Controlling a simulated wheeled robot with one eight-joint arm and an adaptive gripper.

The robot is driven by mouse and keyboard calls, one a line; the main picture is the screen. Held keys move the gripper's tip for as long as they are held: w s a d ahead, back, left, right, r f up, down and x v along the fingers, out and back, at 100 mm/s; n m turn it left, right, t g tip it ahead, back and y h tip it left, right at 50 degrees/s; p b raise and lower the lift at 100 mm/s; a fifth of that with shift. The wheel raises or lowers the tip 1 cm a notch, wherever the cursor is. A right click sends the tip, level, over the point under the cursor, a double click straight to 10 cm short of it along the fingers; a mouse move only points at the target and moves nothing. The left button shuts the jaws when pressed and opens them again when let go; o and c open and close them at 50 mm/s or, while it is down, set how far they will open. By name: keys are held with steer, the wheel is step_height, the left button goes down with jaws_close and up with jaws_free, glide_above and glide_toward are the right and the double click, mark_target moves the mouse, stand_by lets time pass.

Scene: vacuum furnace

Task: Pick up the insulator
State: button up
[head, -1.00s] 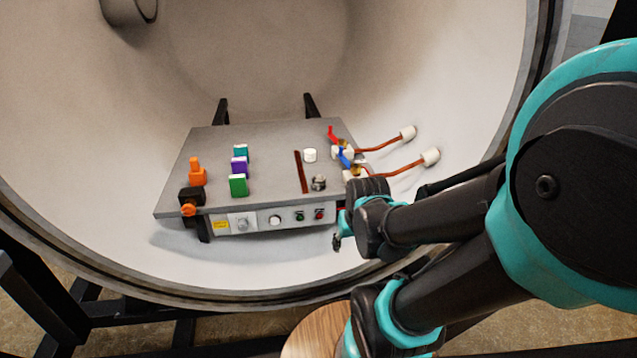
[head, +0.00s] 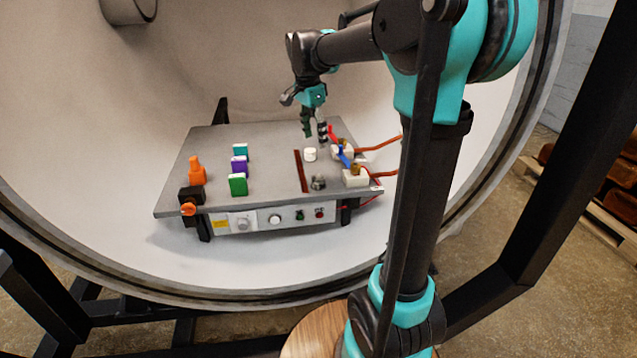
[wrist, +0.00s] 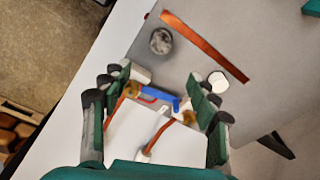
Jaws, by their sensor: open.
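The insulator appears to be the small white cylinder (head: 310,154) standing on the grey bench top, just right of the flat copper bar (head: 300,171). In the wrist view the white piece (wrist: 218,81) shows near the right finger, not between the fingers. My gripper (head: 314,130) is open and empty, pointing down above the back right of the bench top, above the white cylinder in the head picture. In the wrist view my gripper (wrist: 160,85) has its fingers spread wide on either side of the blue and red switch. The gap in height is hard to judge.
The blue-handled switch (head: 345,158) and white terminal blocks (head: 356,178) with copper leads stand to the right. A metal knob-like cylinder (head: 318,183) stands near the front. Green (head: 238,185), purple and teal blocks and orange parts (head: 197,172) stand left. The curved chamber wall surrounds the bench.

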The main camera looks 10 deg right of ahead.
glide_above(319, 177)
step_height(319, 177, down, 10)
steer(key=shift+a+f, duration=0.1)
steer(key=shift+a, duration=0.05)
steer(key=shift+f, duration=2.6)
steer(key=c, duration=1.3)
steer(key=shift+c, duration=0.2)
